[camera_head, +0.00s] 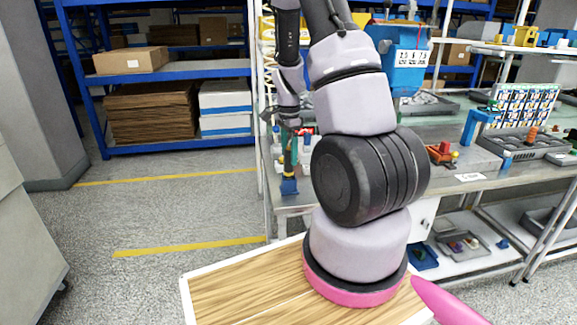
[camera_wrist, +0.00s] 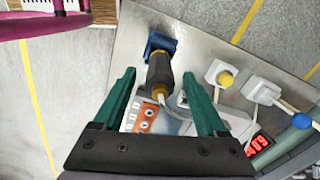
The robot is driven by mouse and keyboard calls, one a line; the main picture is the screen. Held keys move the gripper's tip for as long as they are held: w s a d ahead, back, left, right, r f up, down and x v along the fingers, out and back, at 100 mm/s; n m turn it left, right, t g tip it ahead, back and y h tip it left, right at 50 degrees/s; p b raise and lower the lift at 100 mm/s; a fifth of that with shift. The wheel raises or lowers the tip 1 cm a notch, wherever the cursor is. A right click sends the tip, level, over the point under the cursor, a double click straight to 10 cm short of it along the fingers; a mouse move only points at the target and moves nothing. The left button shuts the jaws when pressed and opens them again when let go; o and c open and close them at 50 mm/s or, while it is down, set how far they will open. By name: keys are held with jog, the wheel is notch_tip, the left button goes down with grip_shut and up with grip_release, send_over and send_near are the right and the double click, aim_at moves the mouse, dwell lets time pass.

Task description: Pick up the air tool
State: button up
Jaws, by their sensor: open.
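The air tool (camera_wrist: 159,70), with a blue end and a dark and yellow body, is on the grey bench top in the wrist view. In the head view its blue end (camera_head: 289,186) shows at the bench's near left corner. My gripper (camera_wrist: 158,78) is open, its two green fingers apart on either side of the tool in the picture. I cannot tell whether the fingers touch it or how high they are above it. In the head view my gripper (camera_head: 289,150) is over that corner, partly hiding the tool's upper part.
The bench top (camera_wrist: 200,40) also holds an orange-faced block (camera_wrist: 146,118), white parts with yellow tops (camera_wrist: 225,78) and a red digital display (camera_wrist: 258,144). A blue shelf rack (camera_head: 180,72) with boxes stands behind left. The floor left of the bench is clear.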

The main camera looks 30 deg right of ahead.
aim_at(289, 162)
jog(key=shift+f, duration=2)
grip_shut()
jog(key=shift+r, duration=0.1)
